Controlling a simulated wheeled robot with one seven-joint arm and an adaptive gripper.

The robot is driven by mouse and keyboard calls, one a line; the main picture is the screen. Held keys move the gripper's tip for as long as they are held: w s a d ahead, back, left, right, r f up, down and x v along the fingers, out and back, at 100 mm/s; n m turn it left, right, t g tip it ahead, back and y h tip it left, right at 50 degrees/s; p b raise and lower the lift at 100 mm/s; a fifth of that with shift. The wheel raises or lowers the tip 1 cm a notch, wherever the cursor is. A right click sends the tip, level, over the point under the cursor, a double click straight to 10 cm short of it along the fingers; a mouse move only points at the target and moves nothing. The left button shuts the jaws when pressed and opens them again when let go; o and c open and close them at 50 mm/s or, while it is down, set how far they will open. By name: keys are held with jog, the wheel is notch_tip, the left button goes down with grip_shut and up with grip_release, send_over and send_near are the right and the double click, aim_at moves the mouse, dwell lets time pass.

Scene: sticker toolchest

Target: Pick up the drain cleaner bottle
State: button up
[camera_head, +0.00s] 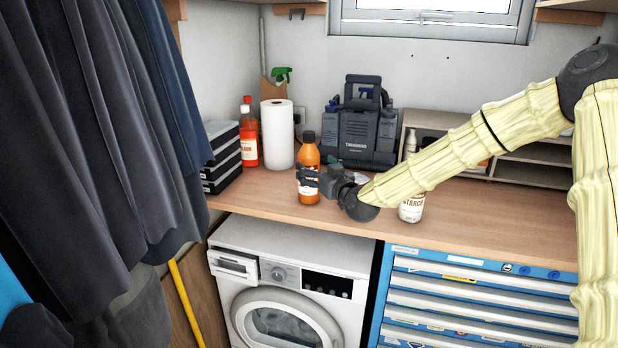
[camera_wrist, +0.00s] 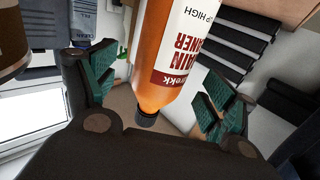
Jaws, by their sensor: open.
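The drain cleaner bottle (camera_head: 309,157) is orange with a black cap and a white and dark red label, and stands upright on the wooden worktop. My gripper (camera_head: 318,180) reaches in from the right at the bottle's lower half. In the wrist view the bottle (camera_wrist: 166,60) appears upside down between the two spread green-padded fingers (camera_wrist: 157,92). Gaps show between the pads and the bottle, so the gripper is open around it. The fingers partly hide the label in the head view.
A dark tool case (camera_head: 362,130) is behind. A starch bottle (camera_head: 411,208) stands right, under my arm. A washing machine (camera_head: 290,250) is below the worktop (camera_head: 480,215).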

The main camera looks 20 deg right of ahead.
jog(key=shift+w+a+f+p, duration=0.15)
jog(key=shift+w+p, duration=0.15)
jog(key=shift+w, duration=0.4)
jog(key=shift+w+a+p, duration=0.15)
jog(key=shift+w+p, duration=0.15)
jog(key=shift+w, duration=0.35)
jog(key=shift+w+a+f+p, duration=0.15)
jog(key=shift+w+p, duration=0.15)
jog(key=shift+w, duration=0.4)
jog(key=shift+r, duration=0.1)
jog(key=shift+r, duration=0.1)
jog(key=c, duration=1.6)
